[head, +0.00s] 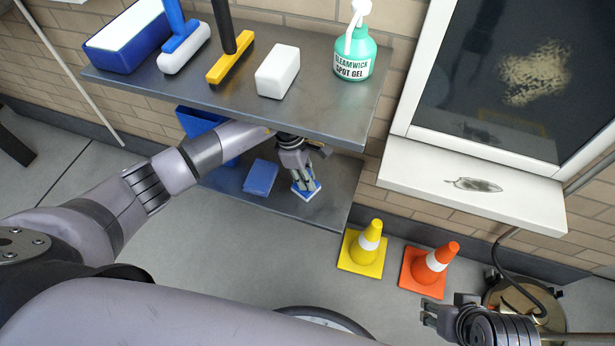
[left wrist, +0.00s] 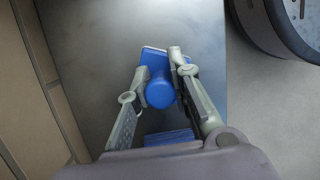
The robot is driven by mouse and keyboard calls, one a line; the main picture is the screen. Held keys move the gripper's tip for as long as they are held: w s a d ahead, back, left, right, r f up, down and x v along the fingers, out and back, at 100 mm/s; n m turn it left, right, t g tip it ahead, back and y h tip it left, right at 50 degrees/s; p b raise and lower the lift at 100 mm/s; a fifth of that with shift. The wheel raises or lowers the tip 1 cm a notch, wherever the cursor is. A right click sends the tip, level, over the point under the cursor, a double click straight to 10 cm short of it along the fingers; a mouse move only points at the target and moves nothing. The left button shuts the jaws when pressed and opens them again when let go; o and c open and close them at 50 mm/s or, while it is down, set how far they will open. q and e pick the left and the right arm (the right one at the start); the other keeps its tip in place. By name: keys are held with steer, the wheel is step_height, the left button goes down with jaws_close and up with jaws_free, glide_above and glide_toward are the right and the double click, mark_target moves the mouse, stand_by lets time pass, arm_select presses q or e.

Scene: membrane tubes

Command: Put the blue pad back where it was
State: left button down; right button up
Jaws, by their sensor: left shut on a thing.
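The blue pad has a round blue knob (left wrist: 160,90) and a flat plate with a pale edge (head: 314,190). It is on or just above the lower shelf (head: 335,196), near its right end; I cannot tell whether it touches. My left gripper (head: 305,181) reaches under the upper shelf and is shut on the pad's knob, with one finger on each side in the left wrist view (left wrist: 160,84). My right gripper (head: 432,309) is at the lower right, away from the shelves; its fingers are too small to judge.
A second blue block (head: 261,178) lies left of the pad. A blue bin (head: 200,121) stands behind my left arm. The upper shelf (head: 330,105) holds brushes, a white block (head: 278,72) and a green bottle (head: 355,55). Yellow (head: 366,245) and orange (head: 431,266) cones stand on the floor.

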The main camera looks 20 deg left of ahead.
arm_select(q)
steer(key=shift+f, duration=0.1)
steer(key=c, duration=1.5)
jaws_free()
steer(key=shift+o, duration=0.2)
